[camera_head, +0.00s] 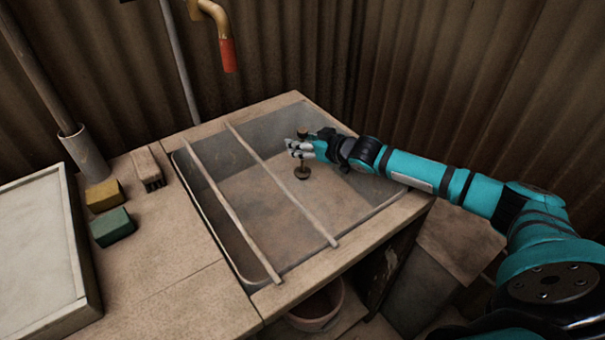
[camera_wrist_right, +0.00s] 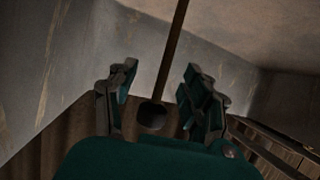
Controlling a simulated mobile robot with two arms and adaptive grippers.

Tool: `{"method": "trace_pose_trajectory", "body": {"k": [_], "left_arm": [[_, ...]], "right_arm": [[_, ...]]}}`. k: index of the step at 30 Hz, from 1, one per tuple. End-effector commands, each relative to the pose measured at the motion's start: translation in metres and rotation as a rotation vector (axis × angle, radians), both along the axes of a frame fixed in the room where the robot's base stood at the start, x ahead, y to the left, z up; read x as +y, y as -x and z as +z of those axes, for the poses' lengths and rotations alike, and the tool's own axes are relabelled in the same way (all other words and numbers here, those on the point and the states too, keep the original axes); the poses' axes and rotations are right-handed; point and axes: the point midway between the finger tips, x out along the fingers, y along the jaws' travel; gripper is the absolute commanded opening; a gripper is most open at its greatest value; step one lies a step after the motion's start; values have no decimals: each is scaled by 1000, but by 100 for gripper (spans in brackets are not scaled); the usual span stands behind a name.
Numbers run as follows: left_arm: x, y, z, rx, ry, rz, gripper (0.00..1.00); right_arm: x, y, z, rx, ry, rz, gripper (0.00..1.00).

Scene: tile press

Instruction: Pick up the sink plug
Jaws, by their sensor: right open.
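The sink plug stands upright in the sink basin, with its dark round base (camera_head: 302,173) low in the basin and its knob (camera_head: 302,132) showing just above my right gripper (camera_head: 296,148). My right gripper is open around the plug's thin rod. In the right wrist view the rod (camera_wrist_right: 171,55) runs between the two spread fingers (camera_wrist_right: 160,95), and the dark knob (camera_wrist_right: 152,116) shows between them, close to the palm. I cannot tell whether a finger touches the rod. My left gripper is not in view.
Two thin bars (camera_head: 230,205) (camera_head: 280,184) lie across the sink (camera_head: 215,220), left of my right gripper. A yellow block (camera_head: 104,196), a green block (camera_head: 112,227) and a brush (camera_head: 148,168) lie on the counter. A red-tipped pipe (camera_head: 228,56) hangs behind. A bucket (camera_head: 317,308) stands below.

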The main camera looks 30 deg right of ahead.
Motion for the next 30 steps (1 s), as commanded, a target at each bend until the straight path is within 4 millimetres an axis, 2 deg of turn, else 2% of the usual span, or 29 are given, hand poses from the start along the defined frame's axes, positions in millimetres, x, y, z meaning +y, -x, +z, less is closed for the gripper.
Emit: {"method": "trace_pose_trajectory", "body": {"k": [3,12,15,30], "left_arm": [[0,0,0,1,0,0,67],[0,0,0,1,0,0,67],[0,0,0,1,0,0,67],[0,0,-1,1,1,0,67]], "right_arm": [[0,0,0,0,0,0,49],[0,1,0,0,-1,0,10],[0,1,0,0,-1,0,0],[0,0,1,-1,-2,1,0]]}}
